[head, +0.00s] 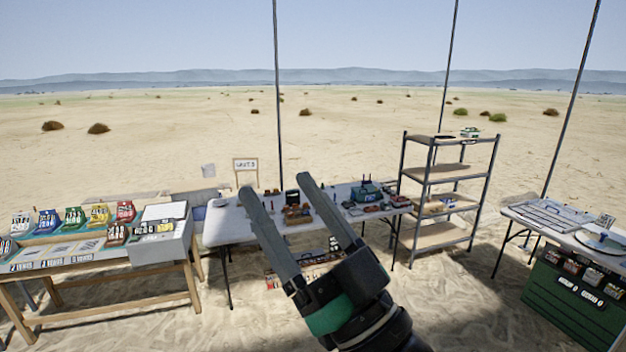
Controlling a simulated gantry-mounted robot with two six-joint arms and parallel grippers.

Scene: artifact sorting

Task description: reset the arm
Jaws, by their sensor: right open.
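My right gripper (274,186) is raised in the lower middle of the head view, in front of the middle table. Its two long grey fingers are spread apart and point up and to the left. I see nothing between them except the table and small items behind. The gripper hides part of the middle table and the sand below it. My left gripper is not in the head view.
A wooden bench (110,262) with several coloured boxes stands at left. A white folding table (225,228) holds several small items. A metal shelf (436,178) stands right of it. Another table (540,207) is at right, above a green cabinet (560,315). Thin poles rise behind.

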